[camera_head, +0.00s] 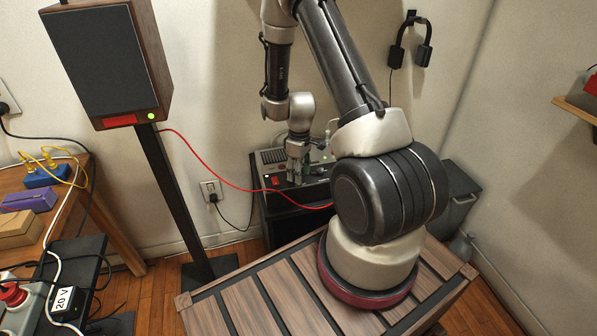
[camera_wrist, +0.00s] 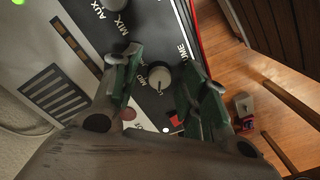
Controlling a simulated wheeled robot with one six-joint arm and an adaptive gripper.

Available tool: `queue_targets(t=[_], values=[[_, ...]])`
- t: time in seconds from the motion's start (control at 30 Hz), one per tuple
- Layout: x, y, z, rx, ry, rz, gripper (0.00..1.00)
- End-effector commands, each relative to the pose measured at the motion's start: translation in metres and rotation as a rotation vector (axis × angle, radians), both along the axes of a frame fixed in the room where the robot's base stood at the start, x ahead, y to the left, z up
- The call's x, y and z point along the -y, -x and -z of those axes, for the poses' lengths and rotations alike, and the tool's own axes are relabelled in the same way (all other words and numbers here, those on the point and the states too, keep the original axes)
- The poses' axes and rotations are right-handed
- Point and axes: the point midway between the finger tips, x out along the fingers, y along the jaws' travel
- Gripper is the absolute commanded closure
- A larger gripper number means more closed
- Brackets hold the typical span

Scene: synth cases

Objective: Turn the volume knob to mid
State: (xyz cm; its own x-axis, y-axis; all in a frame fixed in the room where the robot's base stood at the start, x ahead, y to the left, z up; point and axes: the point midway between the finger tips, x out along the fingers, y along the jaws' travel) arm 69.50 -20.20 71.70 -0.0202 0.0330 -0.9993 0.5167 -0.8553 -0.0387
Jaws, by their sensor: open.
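The volume knob (camera_wrist: 160,77) is a round grey-white knob on the dark panel of the amplifier (camera_wrist: 150,105), with partly hidden lettering around it. Its pointer direction is too small to tell surely. My gripper (camera_wrist: 161,68) is open, its green-padded fingers on either side of the knob with a visible gap; I cannot tell whether either pad touches it. In the head view, my gripper (camera_head: 297,172) points down over the amplifier (camera_head: 270,158) on a dark stand, and the knob itself is hidden there.
Another knob (camera_wrist: 116,4) sits by the AUX and MIX lettering. A red cable (camera_head: 215,180) runs from the speaker (camera_head: 105,60) side to the amplifier. A wooden slatted top (camera_head: 225,305) lies in front; a bench with coloured boxes (camera_head: 30,200) is at left.

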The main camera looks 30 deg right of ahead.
Motion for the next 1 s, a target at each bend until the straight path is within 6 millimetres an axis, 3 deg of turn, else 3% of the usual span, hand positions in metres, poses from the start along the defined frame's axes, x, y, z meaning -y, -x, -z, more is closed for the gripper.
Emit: queue_targets(t=[0.07, 0.3, 0.33, 0.67, 1.0], values=[[0.0, -0.0001, -0.0002, 0.0, 0.0, 0.0, 0.56], [0.0, -0.0001, -0.0004, 0.0, 0.0, 0.001, 0.98], [0.0, -0.0001, -0.0005, 0.0, 0.0, 0.001, 1.0], [0.0001, -0.0001, -0.0006, 0.001, 0.0, 0.032, 1.0], [-0.0001, 0.0001, -0.0008, 0.001, 0.001, 0.244, 1.0]])
